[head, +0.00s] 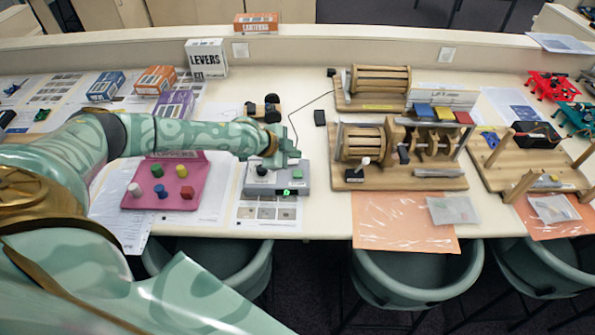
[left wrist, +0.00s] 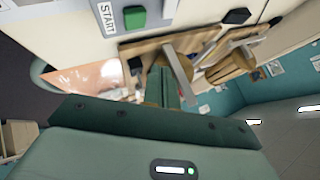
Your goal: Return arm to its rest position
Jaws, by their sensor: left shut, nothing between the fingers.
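My left arm reaches in from the left over the table in the head view. My left gripper (head: 287,155) is shut and empty, above the back of a grey control box (head: 290,185). The box carries a green button, and a small green light glows at its front. In the left wrist view the shut fingers (left wrist: 163,85) point toward a wooden machine, and the green button (left wrist: 135,17) beside the word START shows at the top. My right gripper is in neither view.
A wooden cam machine (head: 440,183) stands right of the control box, with another wooden drum device (head: 375,102) behind it. A pink pegboard (head: 160,203) with coloured pegs lies under my left forearm. Boxes, including a white LEVERS kit (head: 206,60), stand behind. Chairs line the front edge.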

